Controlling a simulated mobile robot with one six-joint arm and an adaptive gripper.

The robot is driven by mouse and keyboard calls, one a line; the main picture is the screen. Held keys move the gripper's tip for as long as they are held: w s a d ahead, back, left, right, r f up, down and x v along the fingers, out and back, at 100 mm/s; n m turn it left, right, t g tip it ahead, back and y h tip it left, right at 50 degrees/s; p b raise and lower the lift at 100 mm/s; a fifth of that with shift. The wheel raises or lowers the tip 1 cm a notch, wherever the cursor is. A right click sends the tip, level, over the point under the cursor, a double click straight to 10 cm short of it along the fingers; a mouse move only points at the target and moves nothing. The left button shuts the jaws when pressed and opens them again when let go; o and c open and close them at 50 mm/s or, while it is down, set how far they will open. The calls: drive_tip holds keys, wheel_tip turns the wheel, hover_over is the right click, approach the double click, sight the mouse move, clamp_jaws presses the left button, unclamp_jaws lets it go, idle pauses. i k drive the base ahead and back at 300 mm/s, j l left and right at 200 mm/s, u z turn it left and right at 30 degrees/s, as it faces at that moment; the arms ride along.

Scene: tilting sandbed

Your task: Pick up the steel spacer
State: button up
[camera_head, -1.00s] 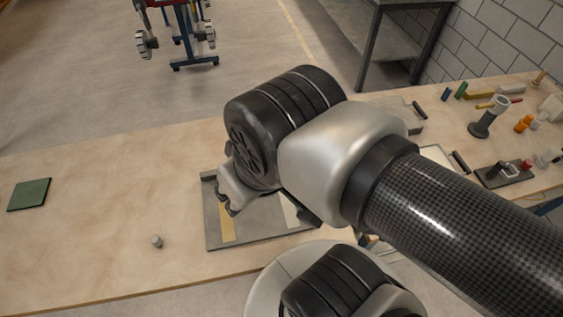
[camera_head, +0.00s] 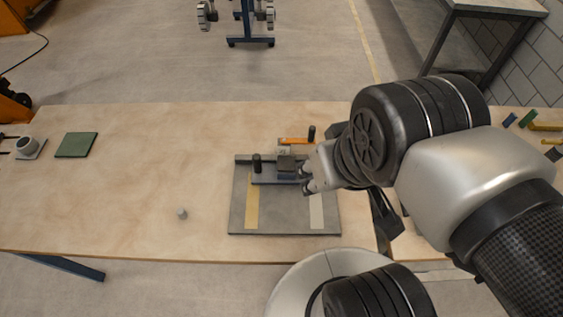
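A small grey cylinder (camera_head: 181,213), which looks like the steel spacer, stands alone on the bare wooden bench (camera_head: 130,180), left of a grey plate (camera_head: 283,215). My gripper (camera_head: 306,181) is over the right part of the plate, beside a dark block on a raised bar (camera_head: 270,182). It is well to the right of the spacer and apart from it. The fingers are small and partly hidden by my wrist, so I cannot tell how far apart they are. I see nothing clearly held in them.
The plate carries a yellow strip (camera_head: 252,205), a pale strip (camera_head: 316,210) and a black knob (camera_head: 257,163). An orange-handled tool (camera_head: 295,141) lies behind it. A green square (camera_head: 76,145) lies at left. The bench around the spacer is clear.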

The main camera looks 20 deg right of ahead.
sight(181, 212)
drive_tip(key=u, duration=1.3)
drive_tip(key=i+j, duration=0.15)
drive_tip(key=j, duration=0.2)
drive_tip(key=i+j+z, duration=0.1)
drive_tip(key=j, duration=0.2)
drive_tip(key=i+j, duration=0.2)
drive_tip(key=j, duration=0.15)
drive_tip(key=i+j, duration=0.15)
drive_tip(key=j, duration=0.2)
drive_tip(key=z, duration=0.05)
